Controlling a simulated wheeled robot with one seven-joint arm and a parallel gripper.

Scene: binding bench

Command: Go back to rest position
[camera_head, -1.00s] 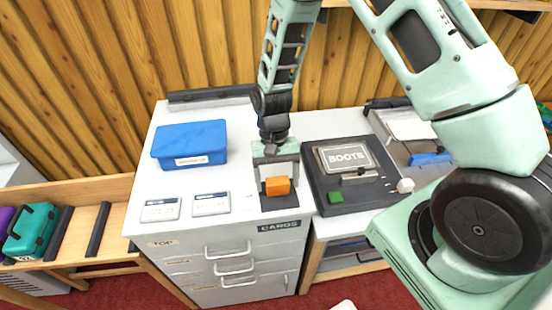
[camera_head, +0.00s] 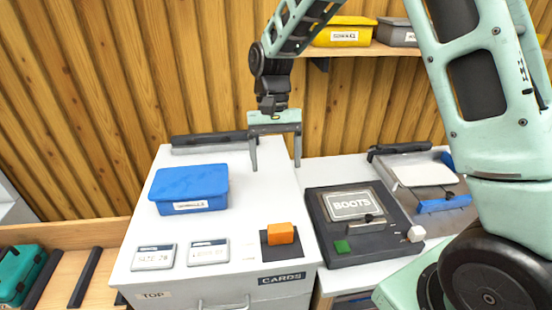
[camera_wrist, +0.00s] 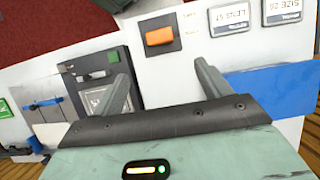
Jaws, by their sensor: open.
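My gripper (camera_head: 276,165) is open and empty, with its two fingers apart and pointing down. It hangs in the air above the back of the white cabinet top, near the wooden wall. In the wrist view its fingers (camera_wrist: 165,92) also stand apart with nothing between them. An orange block (camera_head: 281,233) sits on a dark pad (camera_head: 270,250) at the front right of the cabinet top, apart from my gripper. The wrist view shows the same orange block (camera_wrist: 159,36).
A blue box (camera_head: 188,184) and two label cards (camera_head: 153,257) (camera_head: 208,252) lie on the cabinet. A shelf above holds a yellow bin (camera_head: 343,33). The cabinet's middle is clear.

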